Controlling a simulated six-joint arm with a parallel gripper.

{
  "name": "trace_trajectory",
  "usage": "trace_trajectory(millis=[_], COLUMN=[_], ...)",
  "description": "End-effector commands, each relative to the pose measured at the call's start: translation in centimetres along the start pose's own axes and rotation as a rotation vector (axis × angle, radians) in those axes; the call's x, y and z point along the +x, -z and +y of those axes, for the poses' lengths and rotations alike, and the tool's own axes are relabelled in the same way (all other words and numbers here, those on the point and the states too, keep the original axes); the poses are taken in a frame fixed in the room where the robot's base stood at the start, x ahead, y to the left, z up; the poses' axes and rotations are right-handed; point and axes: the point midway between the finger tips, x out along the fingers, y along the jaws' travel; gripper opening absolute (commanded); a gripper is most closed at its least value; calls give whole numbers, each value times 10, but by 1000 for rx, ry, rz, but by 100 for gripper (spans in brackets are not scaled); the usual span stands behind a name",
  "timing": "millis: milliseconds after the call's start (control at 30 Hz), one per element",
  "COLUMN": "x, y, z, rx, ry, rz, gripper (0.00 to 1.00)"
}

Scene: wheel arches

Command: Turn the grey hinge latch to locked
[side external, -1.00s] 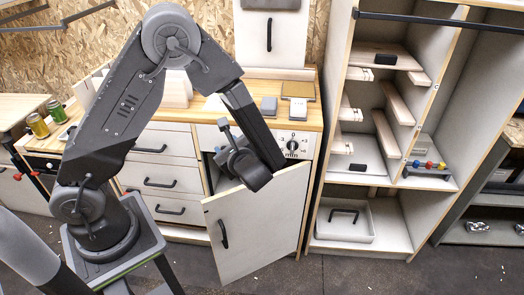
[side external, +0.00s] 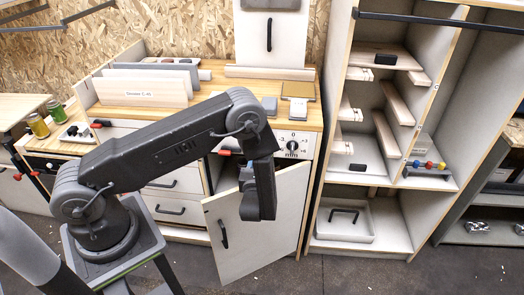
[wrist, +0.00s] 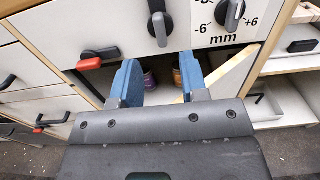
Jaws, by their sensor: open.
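A grey latch (wrist: 159,24) on a round dark base sits on the white front panel at the top of the wrist view. Its lever stands roughly upright. A second latch with a red tip (wrist: 92,61) sits to its left, its lever lying sideways; its red tip also shows in the side view (side external: 225,152). My gripper (wrist: 158,62) is open, with two blue fingers apart and nothing between them. It is below the grey latch and not touching it in the picture. In the side view, my arm hides the grey latch and most of the gripper.
A dial marked in mm (side external: 292,145) is on the panel right of the latches. A cabinet door (side external: 262,225) stands open below, with a black handle. Several small things sit inside the opening. The wooden worktop (side external: 200,108) above carries boards. Shelving (side external: 375,130) stands to the right.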

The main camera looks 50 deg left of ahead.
Motion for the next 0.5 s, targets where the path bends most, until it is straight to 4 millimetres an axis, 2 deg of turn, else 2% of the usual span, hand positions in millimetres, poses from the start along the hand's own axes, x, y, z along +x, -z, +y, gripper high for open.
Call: trace_trajectory(millis=[33, 200, 333, 500], x=[12, 44, 62, 73], y=[0, 0, 0, 0], z=[1, 1, 1, 0], rx=[-2, -1, -1, 0], ry=[-5, -4, -3, 0], rz=[-1, -1, 0, 1], gripper=[40, 40, 40, 40])
